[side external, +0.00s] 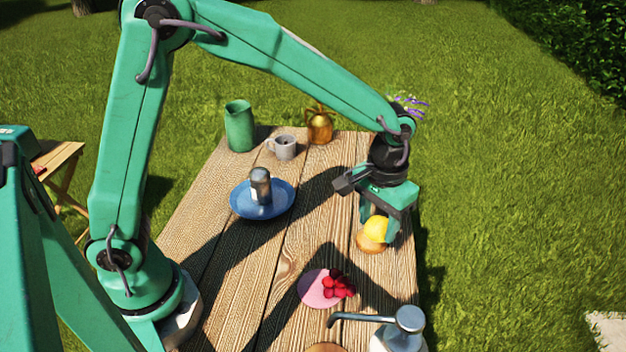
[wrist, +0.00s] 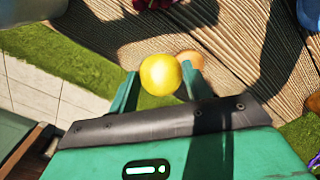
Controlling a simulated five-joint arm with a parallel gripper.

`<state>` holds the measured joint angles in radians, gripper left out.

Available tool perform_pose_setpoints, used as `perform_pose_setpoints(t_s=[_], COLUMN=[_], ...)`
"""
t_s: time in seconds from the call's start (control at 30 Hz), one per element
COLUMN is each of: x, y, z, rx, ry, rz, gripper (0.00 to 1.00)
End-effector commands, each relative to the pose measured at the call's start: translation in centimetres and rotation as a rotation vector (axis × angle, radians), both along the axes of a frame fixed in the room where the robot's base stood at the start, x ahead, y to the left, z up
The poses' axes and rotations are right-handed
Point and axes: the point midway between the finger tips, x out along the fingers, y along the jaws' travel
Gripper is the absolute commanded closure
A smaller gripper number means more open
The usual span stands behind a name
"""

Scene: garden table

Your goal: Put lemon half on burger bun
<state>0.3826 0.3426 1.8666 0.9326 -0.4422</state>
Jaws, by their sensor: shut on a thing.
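The yellow lemon half (side external: 377,228) is between the fingers of my gripper (side external: 380,225), on the right side of the table. My gripper is shut on it; the lemon half also shows between the fingertips in the wrist view (wrist: 160,74). The tan burger bun (side external: 371,244) is on the table directly below the lemon half in the side view. In the wrist view the bun (wrist: 189,58) shows partly behind the lemon half and a finger. I cannot tell whether the lemon half touches the bun.
A pink plate (side external: 310,291) with red berries (side external: 338,287) lies nearer the front. A blue plate (side external: 240,204) holds a shaker-like jar (side external: 261,185). A green pitcher (side external: 239,126), grey mug (side external: 283,147) and golden pot (side external: 319,127) stand at the back. A pump dispenser (side external: 400,330) stands at front right.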

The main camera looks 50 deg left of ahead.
Motion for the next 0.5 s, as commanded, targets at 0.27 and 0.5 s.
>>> perform_pose_setpoints(t_s=[0.27,0.5], x=[3.2,5.1], y=[3.4,5.3], z=[-2.8,-4.4], rx=[0.001,0.0], ry=[0.002,0.001], rz=[0.004,0.001], gripper=[0.74,0.74])
